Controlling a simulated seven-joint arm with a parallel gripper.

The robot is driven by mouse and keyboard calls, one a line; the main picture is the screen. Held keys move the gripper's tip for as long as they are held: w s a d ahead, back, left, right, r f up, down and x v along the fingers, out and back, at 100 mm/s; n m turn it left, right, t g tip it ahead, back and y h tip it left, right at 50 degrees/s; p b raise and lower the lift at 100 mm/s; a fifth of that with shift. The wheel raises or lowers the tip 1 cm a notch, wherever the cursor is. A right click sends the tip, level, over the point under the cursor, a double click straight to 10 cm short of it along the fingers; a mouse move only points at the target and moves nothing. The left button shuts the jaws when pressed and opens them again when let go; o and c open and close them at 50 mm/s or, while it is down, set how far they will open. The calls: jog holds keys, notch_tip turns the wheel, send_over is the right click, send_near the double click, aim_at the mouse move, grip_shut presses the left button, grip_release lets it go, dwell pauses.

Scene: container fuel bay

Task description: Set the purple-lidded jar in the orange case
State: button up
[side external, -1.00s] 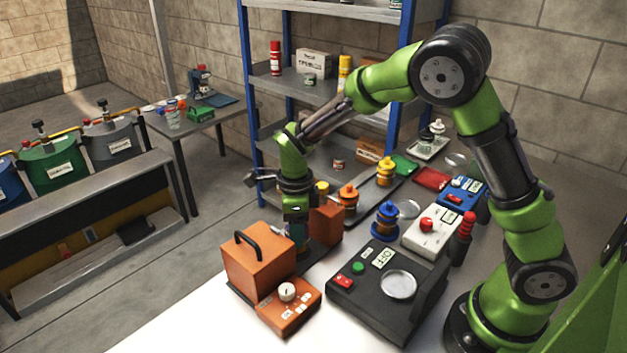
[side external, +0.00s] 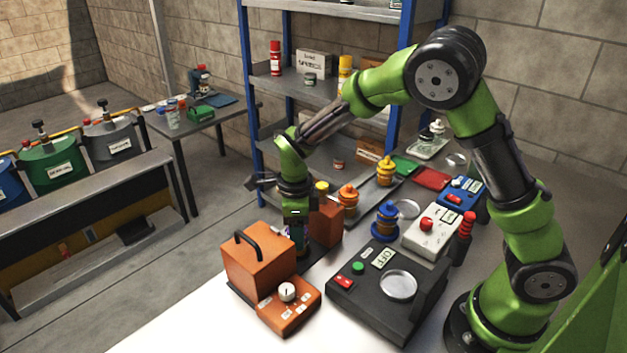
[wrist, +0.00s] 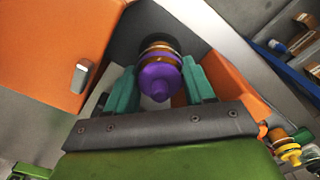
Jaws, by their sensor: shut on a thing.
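The purple-lidded jar (wrist: 160,78) is between the teal fingers of my gripper (wrist: 158,92) in the wrist view, its purple lid toward the camera and amber bands beyond it. My gripper is shut on it. The orange case (side external: 258,262) with a black handle stands at the front left in the side view. In the wrist view, an orange wall (wrist: 55,45) with a latch is on the left, another orange part is on the right, and a dark surface lies between them. The jar is over this gap; its base is hidden, so I cannot tell whether it touches.
An orange box with a white knob (side external: 288,307) sits in front of the case. A black console (side external: 375,300) is to the right. A blue jar (side external: 386,222), an orange jar (side external: 348,200) and a yellow jar (side external: 386,171) stand behind. The white front table is clear.

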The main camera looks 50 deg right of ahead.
jog(key=o, duration=1.2)
jog(key=shift+o, duration=0.5)
jog(key=shift+o, duration=1.3)
jog(key=shift+r, duration=4)
